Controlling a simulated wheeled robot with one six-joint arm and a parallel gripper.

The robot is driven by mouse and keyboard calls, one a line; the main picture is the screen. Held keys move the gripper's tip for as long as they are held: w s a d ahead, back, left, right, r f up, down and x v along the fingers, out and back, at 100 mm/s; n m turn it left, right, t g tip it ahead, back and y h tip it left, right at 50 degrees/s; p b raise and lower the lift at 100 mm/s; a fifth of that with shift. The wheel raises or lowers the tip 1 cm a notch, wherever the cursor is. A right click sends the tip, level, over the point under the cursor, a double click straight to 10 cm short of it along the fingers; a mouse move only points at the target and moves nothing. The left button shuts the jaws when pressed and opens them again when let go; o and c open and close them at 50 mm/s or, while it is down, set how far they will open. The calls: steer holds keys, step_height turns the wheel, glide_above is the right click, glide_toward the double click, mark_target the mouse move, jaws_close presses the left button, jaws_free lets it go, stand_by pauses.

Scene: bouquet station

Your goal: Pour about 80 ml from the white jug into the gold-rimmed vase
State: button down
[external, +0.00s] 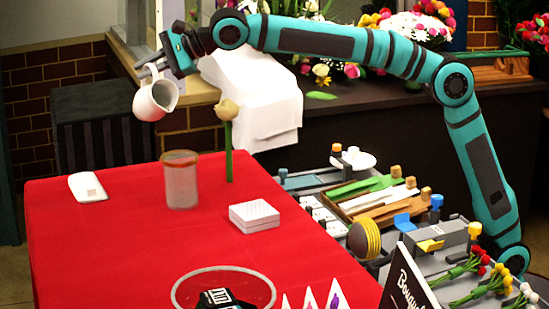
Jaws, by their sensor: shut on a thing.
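The white jug (156,98) is held in the air above the far end of the red table, tilted with its mouth toward the right. My gripper (150,70) is shut on the jug, at its upper left side; the fingertips are partly hidden. The gold-rimmed vase (180,182) stands upright on the red table, below and a little right of the jug. It looks like greyish clear glass with an orange-gold rim. The jug is apart from the vase. No stream of liquid shows, and I cannot tell the liquid level in either.
A pale flower (228,120) on a green stem stands just right of the vase. A white box (254,215), a white flat object (87,187) and a round clear tray (262,282) are on the red table (120,240). Tools crowd the right side. The table's left front is clear.

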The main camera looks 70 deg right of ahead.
mark_target(154, 66)
steer(key=shift+s+a+r+n+t, duration=0.1)
steer(key=shift+s+r+n+t, duration=0.2)
steer(key=shift+r, duration=0.15)
steer(key=shift+s+a+r+p, duration=0.15)
steer(key=shift+s+p, duration=0.05)
steer(key=shift+p, duration=0.15)
steer(key=shift+s+a+r+n+t+p, duration=0.15)
steer(key=shift+s+r+n+t+p, duration=0.25)
steer(key=shift+t+p, duration=0.3)
stand_by(0.7)
steer(key=shift+s+a+r+p, duration=0.1)
steer(key=shift+s+a+p, duration=0.05)
steer(key=shift+s+p, duration=0.2)
steer(key=shift+r+n+p, duration=0.15)
steer(key=shift+n+p, duration=0.15)
steer(key=shift+p, duration=0.05)
stand_by(0.4)
steer(key=shift+s+a+r+t+p, duration=0.15)
steer(key=shift+t+p, duration=0.15)
steer(key=shift+p, duration=0.05)
